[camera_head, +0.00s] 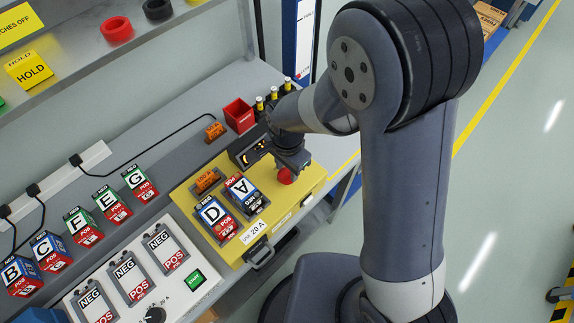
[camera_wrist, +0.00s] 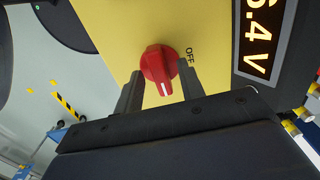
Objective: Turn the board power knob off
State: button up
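The red power knob (camera_wrist: 158,68) sits on the yellow board (camera_wrist: 112,28). In the head view, the knob (camera_head: 285,177) shows at the right part of the yellow board (camera_head: 312,182), just below my gripper (camera_head: 290,160). In the wrist view, my gripper (camera_wrist: 158,82) has its two fingers apart, one on each side of the knob. I cannot tell whether they touch it. The knob's white pointer line points toward the gripper's base, away from the "OFF" label (camera_wrist: 190,55) at its right.
A lit display (camera_wrist: 262,40) reading "6.4 V" stands beside the knob. Open floor lies to the right.

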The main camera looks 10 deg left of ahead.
jog(key=shift+c, duration=0.3)
grip_shut()
jog(key=shift+n, duration=0.3)
jog(key=n+b, duration=0.2)
jog(key=n, duration=0.1)
jog(key=shift+f, duration=0.1)
jog(key=n+b, duration=0.2)
jog(key=n, duration=0.4)
jog(key=n+b, duration=0.1)
jog(key=n, duration=0.3)
jog(key=shift+n+b, duration=0.45)
jog(key=shift+n, duration=1.95)
